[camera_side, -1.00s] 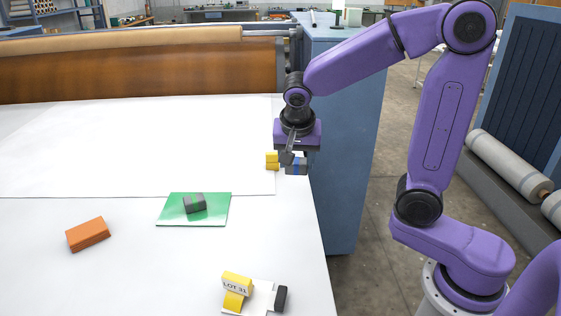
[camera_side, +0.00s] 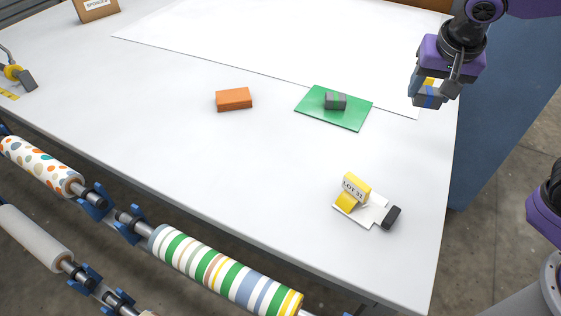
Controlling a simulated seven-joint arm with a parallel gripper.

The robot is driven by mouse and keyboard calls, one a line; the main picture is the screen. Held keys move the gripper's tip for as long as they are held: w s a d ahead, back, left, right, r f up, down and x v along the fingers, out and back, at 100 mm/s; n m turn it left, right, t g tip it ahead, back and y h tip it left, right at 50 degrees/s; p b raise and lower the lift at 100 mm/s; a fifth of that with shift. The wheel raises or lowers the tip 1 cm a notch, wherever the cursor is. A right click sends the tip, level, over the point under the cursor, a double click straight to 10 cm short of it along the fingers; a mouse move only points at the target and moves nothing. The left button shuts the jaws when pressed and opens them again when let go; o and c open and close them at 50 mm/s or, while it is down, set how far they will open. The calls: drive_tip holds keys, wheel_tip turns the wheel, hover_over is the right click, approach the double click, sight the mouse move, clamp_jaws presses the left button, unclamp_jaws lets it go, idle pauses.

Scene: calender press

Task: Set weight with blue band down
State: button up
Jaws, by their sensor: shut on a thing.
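My gripper (camera_side: 435,88) is at the upper right, over the right edge of the white table (camera_side: 270,170). It is shut on the weight with blue band (camera_side: 429,98), a small grey block whose blue stripe shows between the fingers. The fingers hide part of it. I cannot tell whether its underside touches the table. A yellow object (camera_side: 429,81) shows just behind the weight, partly hidden by the gripper.
A grey weight with a green band (camera_side: 335,101) sits on a green mat (camera_side: 352,118). An orange block (camera_side: 234,99) lies to its left. Patterned rollers (camera_side: 220,272) line the front.

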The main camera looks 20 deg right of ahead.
drive_tip(key=s+a+n+y, duration=0.15)
drive_tip(key=a+n, duration=0.35)
drive_tip(key=a, duration=0.9)
drive_tip(key=s+a+n+y, duration=0.1)
drive_tip(key=a+n+y, duration=0.35)
drive_tip(key=a, duration=0.95)
drive_tip(key=w+a+f+h, duration=0.1)
drive_tip(key=w+a+f, duration=0.3)
drive_tip(key=f, duration=0.1)
drive_tip(key=w+a+f+n+h, duration=0.1)
drive_tip(key=w+a+f, duration=0.4)
drive_tip(key=shift+a+t, duration=0.2)
drive_tip(key=shift+t, duration=0.1)
drive_tip(key=shift+a+f, duration=0.1)
drive_tip(key=shift+f, duration=1.5)
drive_tip(key=shift+f, duration=0.15)
drive_tip(key=o, duration=1.4)
